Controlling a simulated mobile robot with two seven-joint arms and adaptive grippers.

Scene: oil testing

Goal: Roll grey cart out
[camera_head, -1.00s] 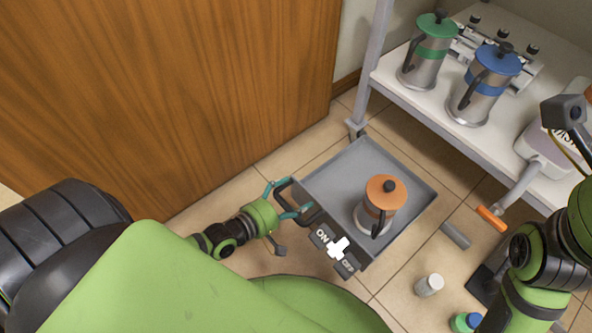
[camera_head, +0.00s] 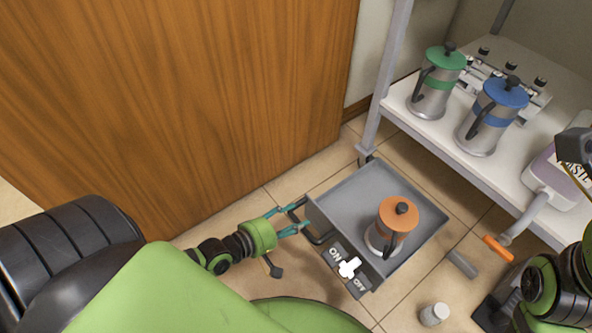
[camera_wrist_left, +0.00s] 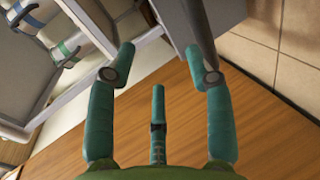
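A panel marked ON and OFF with a white switch (camera_head: 349,267) sits beside the handle. A steel press with an orange lid (camera_head: 398,217) stands in the tray. My left gripper (camera_head: 297,219) is at the handle with its teal fingers apart. In the left wrist view the fingers (camera_wrist_left: 158,60) are also spread, with no handle visible between them. I cannot tell whether they touch the handle. My right gripper cannot be made out.
A wooden cabinet (camera_head: 180,110) stands left of the cart. A white shelf (camera_head: 425,135) on grey legs is close behind it, bearing green-lidded (camera_head: 436,85) and blue-lidded (camera_head: 490,118) presses. A small white bottle (camera_head: 434,314) and grey cylinder (camera_head: 462,263) lie near the cart's right.

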